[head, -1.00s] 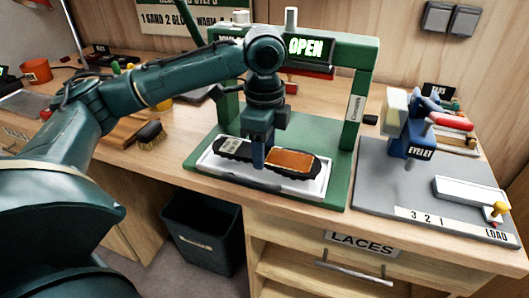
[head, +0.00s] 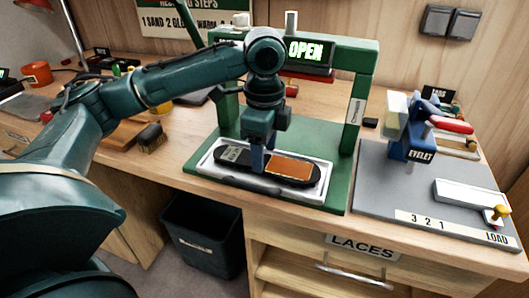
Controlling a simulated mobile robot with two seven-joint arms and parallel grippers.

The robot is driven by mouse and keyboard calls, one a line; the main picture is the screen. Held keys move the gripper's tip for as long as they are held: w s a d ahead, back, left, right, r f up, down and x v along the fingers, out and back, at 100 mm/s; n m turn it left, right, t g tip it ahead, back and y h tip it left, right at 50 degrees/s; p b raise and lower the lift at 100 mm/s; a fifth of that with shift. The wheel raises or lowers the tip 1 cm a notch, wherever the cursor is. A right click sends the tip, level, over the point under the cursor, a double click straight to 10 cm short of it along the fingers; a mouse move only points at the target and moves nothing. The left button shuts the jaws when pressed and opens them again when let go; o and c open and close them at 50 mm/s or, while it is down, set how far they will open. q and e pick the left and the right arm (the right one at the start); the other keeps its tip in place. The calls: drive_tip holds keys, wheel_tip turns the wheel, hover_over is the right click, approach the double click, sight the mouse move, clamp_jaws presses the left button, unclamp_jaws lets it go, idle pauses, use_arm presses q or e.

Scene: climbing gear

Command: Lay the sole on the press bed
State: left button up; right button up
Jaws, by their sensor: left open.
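My right gripper is not in view.
The green press frame (head: 357,110) stands around the bed, with a lit OPEN sign (head: 306,50). A blue eyelet tool (head: 412,138) stands on a grey board to the right. A brush (head: 151,138) lies to the left. A dark bin (head: 205,232) is below the bench.

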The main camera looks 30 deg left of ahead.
sight(265, 161)
use_arm(q)
wheel_tip(265, 161, up, 11)
drive_tip(key=p, duration=0.2)
drive_tip(key=shift+f, duration=0.15)
drive_tip(key=shift+f, duration=0.1)
idle(0.3)
